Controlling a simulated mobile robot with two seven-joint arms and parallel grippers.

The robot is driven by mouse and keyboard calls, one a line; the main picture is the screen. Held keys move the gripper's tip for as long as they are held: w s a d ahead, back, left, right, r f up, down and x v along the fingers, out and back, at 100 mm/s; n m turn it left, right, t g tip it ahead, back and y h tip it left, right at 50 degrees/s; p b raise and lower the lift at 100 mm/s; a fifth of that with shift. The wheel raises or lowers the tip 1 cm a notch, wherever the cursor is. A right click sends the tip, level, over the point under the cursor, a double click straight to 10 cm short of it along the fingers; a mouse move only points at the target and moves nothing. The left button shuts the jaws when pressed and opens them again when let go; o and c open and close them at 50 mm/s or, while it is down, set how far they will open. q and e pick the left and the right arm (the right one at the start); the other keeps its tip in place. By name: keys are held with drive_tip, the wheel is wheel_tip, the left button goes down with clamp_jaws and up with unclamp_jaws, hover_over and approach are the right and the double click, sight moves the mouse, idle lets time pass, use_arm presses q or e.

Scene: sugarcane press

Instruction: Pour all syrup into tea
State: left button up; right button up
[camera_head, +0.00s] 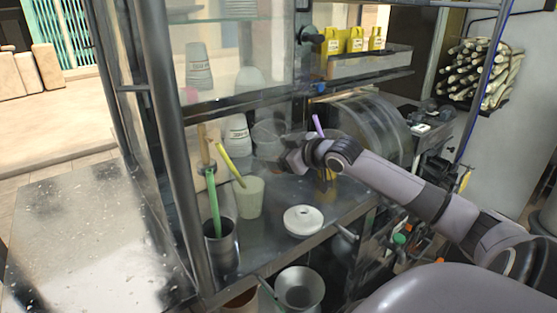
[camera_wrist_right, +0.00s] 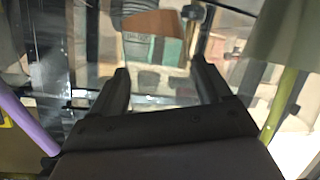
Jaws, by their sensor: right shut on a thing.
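My right gripper (camera_head: 284,158) reaches in from the right over the counter, shut on a clear see-through cup (camera_head: 267,137). In the right wrist view, my two dark fingers (camera_wrist_right: 163,78) stand on either side of this cup, and a brown patch (camera_wrist_right: 160,23) that looks like liquid shows beyond them. A pale green cup (camera_head: 250,198) with a yellow stick leaning in it stands on the counter below and left of the gripper. I cannot tell what is inside it or which cup has tea. My left gripper is not in view.
A metal cup (camera_head: 221,245) with a green stick stands at the front left, beside the frame post. A metal drum (camera_head: 368,125) stands behind my right arm. A shelf with yellow bottles (camera_head: 355,40) hangs above.

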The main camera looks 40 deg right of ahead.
sight(283, 135)
drive_tip(key=shift+a+r+n+h, duration=0.1)
drive_tip(key=shift+r+n+h, duration=0.3)
drive_tip(key=shift+r+n, duration=0.3)
drive_tip(key=shift+r+n+t, duration=0.3)
drive_tip(key=shift+r, duration=0.05)
drive_tip(key=shift+r+n+t+h, duration=0.35)
drive_tip(key=shift+r+n, duration=0.25)
drive_tip(key=shift+r, duration=0.8)
drive_tip(key=shift+s+a+r+n+t+h, duration=0.1)
drive_tip(key=shift+a+r+n+t+h, duration=0.2)
drive_tip(key=shift+r+n, duration=0.4)
drive_tip(key=shift+a+f+n+b, duration=0.3)
drive_tip(key=shift+f+n, duration=0.1)
drive_tip(key=shift+n, duration=0.1)
drive_tip(key=shift+d+r, duration=0.1)
drive_tip(key=shift+r, duration=0.1)
drive_tip(key=shift+f, duration=0.15)
drive_tip(key=shift+s+a+n+t+h+b, duration=0.15)
drive_tip(key=shift+a+n+t+h+b, duration=0.1)
drive_tip(key=shift+n+t+h+b, duration=0.25)
